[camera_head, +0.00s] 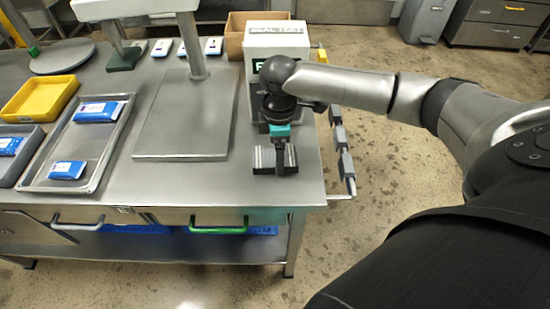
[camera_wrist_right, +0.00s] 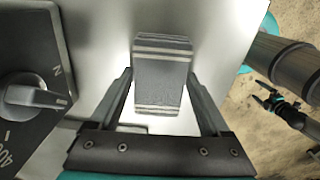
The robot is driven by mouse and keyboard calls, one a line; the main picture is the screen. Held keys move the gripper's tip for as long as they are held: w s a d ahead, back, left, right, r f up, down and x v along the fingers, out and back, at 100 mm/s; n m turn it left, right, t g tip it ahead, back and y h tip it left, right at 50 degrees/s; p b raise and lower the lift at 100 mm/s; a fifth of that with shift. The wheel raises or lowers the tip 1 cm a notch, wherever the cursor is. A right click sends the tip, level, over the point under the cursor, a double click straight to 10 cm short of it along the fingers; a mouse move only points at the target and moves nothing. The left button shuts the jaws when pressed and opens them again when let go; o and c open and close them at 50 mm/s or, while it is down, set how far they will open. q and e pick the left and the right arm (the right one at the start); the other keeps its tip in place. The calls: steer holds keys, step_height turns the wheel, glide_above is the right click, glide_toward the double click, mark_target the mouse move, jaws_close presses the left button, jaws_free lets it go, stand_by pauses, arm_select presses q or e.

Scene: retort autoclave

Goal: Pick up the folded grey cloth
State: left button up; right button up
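The folded grey cloth (camera_head: 263,159) is a small grey block with pale stripes on the steel table, near its right edge. My right gripper (camera_head: 277,160) is over it and partly hides it. In the right wrist view the cloth (camera_wrist_right: 162,76) lies between the two fingers of my right gripper (camera_wrist_right: 160,78). The fingers are open, one close along each side; whether they touch it I cannot tell. What seems to be my left gripper (camera_wrist_right: 267,95) shows small and far off over the floor in that view; its finger state is unclear.
A grey control box (camera_head: 277,45) stands just behind the cloth; its dark dial panel (camera_wrist_right: 35,95) is beside my right gripper. A scale platform (camera_head: 185,130) is to the left. Further left are a steel tray (camera_head: 113,140) with blue packs and a yellow bin (camera_head: 40,97).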

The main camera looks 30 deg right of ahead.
steer(key=c, duration=0.8)
step_height(320, 180, up, 20)
steer(key=p, duration=0.4)
steer(key=o, duration=0.7)
steer(key=c, duration=0.6)
